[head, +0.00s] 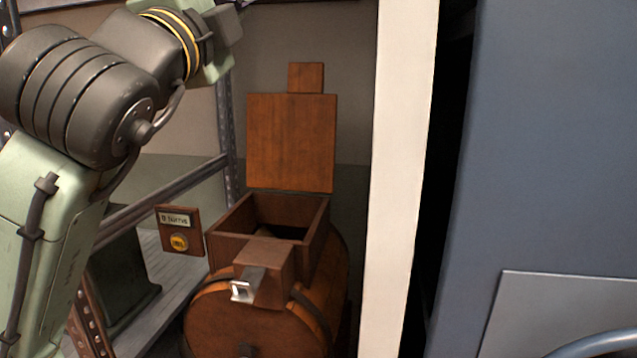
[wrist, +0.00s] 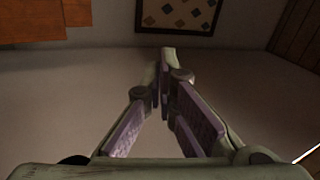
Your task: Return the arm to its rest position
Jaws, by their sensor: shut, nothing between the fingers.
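My arm rises along the left side of the head view, with its dark ribbed joint at upper left. The end of the arm reaches the top edge there, and the fingers are not clearly shown in that view. In the wrist view my gripper (wrist: 165,95) points away from the camera. Its fingers, with purple pads, meet at the tips with nothing between them. A pale plain surface lies behind the fingers.
A wooden barrel (head: 232,318) with an open box top and raised lid (head: 291,143) stands at centre. A small plaque with a yellow button (head: 180,242) is beside it. A white post (head: 402,170) and a blue-grey panel (head: 560,140) are at right. A patterned frame (wrist: 180,14) shows in the wrist view.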

